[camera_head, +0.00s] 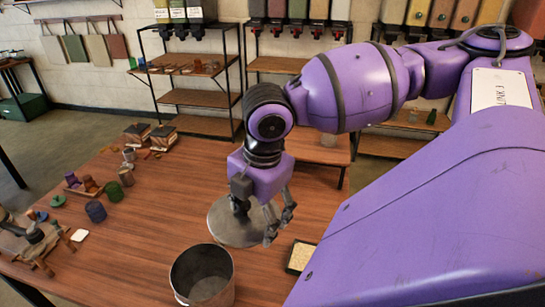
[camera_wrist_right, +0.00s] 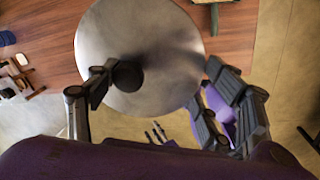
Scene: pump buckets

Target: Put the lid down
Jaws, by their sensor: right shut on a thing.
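The lid (camera_head: 228,229) is a round, flat grey metal disc. In the head view it shows just behind and left of my right gripper (camera_head: 264,218), over the wooden table. My right gripper points down and is shut on the lid; its fingers cover part of the disc. In the right wrist view the lid (camera_wrist_right: 150,35) fills the upper middle, with finger parts at both sides of its near edge. I cannot tell how high the lid is above the table.
An open grey metal bucket (camera_head: 202,277) stands at the table's front, near the lid. A small pale tray (camera_head: 300,257) lies to the right. Small cups (camera_head: 96,211), boxes (camera_head: 163,137) and wooden items crowd the table's left side. The table's middle (camera_head: 165,205) is clear.

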